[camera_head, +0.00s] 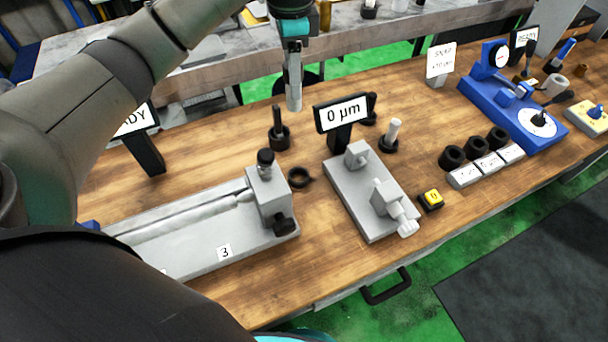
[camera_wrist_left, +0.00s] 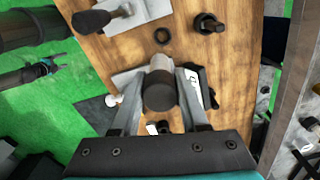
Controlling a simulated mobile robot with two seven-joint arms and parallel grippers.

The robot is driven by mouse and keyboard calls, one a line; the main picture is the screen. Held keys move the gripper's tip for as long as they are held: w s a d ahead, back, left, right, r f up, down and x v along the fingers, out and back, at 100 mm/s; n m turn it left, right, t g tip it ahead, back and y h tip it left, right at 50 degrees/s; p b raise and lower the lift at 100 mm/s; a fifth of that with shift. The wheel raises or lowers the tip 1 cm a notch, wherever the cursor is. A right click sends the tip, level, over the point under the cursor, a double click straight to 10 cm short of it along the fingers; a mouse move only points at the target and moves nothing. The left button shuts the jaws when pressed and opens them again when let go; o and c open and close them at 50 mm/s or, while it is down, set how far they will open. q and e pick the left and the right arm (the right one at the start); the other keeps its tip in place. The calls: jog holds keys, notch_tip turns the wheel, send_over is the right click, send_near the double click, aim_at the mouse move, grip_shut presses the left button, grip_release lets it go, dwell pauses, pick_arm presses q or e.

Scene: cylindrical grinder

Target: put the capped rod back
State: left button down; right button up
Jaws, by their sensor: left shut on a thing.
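My left gripper (camera_head: 293,106) hangs over the back of the wooden bench, pointing down. In the left wrist view my left gripper (camera_wrist_left: 160,105) is shut on the capped rod (camera_wrist_left: 160,92), with its dark round cap toward the camera and a pale grey part beyond. In the head view the fingers mostly hide the rod. An empty black ring holder (camera_head: 299,177) sits on the bench beside the grey fixture; it also shows in the left wrist view (camera_wrist_left: 162,36). What looks like my right gripper (camera_wrist_left: 58,60) is small at the left of the wrist view.
The long grey fixture (camera_head: 200,236) lies front left. The "0 µm" display (camera_head: 341,113) and grey measuring stand (camera_head: 370,205) are in the middle. Holders with a dark rod (camera_head: 279,138) and a white-topped rod (camera_head: 390,137) stand nearby. A blue gauge (camera_head: 512,112) is at right.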

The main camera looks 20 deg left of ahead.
aim_at(297, 104)
pick_arm(q)
jog(key=f+b, duration=0.1)
jog(key=f, duration=0.1)
jog(key=w+f+b, duration=0.1)
jog(key=f, duration=0.1)
jog(key=shift+f+b, duration=0.25)
jog(key=shift+b, duration=0.15)
jog(key=shift+w+f+b, duration=0.1)
jog(key=shift+f+b, duration=0.75)
jog(key=shift+f, duration=0.55)
jog(key=shift+w+f+b, duration=0.1)
jog(key=shift+f+b, duration=1.9)
jog(key=shift+f, duration=7.75)
pick_arm(e)
notch_tip(297, 104, down, 10)
jog(key=s, duration=0.1)
pick_arm(q)
jog(key=shift+f, duration=0.2)
pick_arm(e)
jog(key=shift+s, duration=0.1)
pick_arm(q)
jog(key=shift+c, duration=2.1)
grip_release()
jog(key=shift+r, duration=0.1)
